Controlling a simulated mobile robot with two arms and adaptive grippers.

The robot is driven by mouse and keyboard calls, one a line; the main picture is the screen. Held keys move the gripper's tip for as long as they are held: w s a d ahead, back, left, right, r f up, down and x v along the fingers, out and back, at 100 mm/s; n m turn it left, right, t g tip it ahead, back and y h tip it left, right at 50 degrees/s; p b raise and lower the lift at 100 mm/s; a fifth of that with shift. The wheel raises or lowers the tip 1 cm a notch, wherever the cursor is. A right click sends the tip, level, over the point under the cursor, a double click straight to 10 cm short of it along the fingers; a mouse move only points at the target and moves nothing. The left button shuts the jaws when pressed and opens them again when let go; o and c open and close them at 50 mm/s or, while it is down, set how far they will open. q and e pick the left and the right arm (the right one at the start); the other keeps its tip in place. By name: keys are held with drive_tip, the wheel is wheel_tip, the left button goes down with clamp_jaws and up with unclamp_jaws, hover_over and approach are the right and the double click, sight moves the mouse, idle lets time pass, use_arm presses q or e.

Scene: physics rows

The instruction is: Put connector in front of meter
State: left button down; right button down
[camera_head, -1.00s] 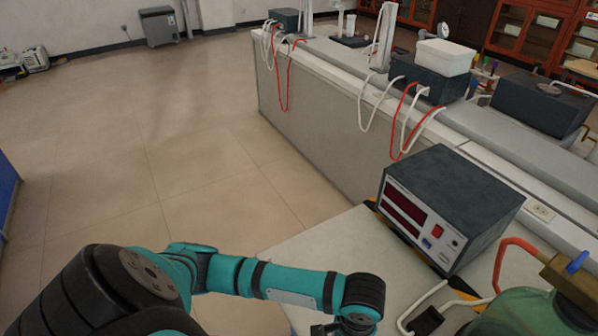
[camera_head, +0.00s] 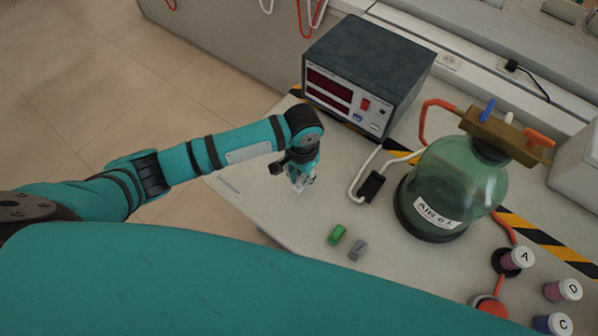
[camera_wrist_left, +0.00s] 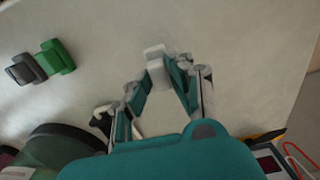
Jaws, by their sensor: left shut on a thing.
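The meter (camera_head: 365,72) is a dark grey box with red displays at the back of the table; its corner shows in the wrist view (camera_wrist_left: 272,160). My left gripper (camera_head: 301,180) is low over the table in front of the meter. In the left wrist view, the gripper (camera_wrist_left: 164,72) is shut on a small white connector (camera_wrist_left: 155,53). In the head view the connector is mostly hidden by the fingers. A green connector (camera_head: 337,235) and a grey connector (camera_head: 358,250) lie side by side on the table; the wrist view shows both. My right gripper is not in view.
A green glass bottle (camera_head: 440,188) with a valve and red hose stands right of the gripper. A black switch (camera_head: 372,187) on a white cable lies between them. Several lidded jars, including jar A (camera_head: 517,259), stand at the right. The table (camera_head: 262,205) around the gripper is bare.

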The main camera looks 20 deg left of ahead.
sight(300, 176)
use_arm(q)
drive_tip(key=shift+w+a, duration=0.35)
drive_tip(key=shift+w, duration=0.25)
drive_tip(key=shift+w+a+f+p, duration=0.15)
drive_tip(key=shift+f+p, duration=0.15)
drive_tip(key=shift+f, duration=0.05)
wheel_tip(300, 176, down, 3)
drive_tip(key=shift+r+p, duration=0.1)
drive_tip(key=shift+p, duration=0.2)
drive_tip(key=shift+f, duration=0.25)
drive_tip(key=c, duration=1.2)
unclamp_jaws()
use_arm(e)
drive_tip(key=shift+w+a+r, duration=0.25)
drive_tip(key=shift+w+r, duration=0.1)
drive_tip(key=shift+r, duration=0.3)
use_arm(q)
wheel_tip(300, 176, up, 12)
drive_tip(key=shift+r+b, duration=0.2)
drive_tip(key=shift+b, duration=0.45)
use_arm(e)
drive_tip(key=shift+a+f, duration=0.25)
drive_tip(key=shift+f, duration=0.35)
use_arm(q)
drive_tip(key=shift+f, duration=0.1)
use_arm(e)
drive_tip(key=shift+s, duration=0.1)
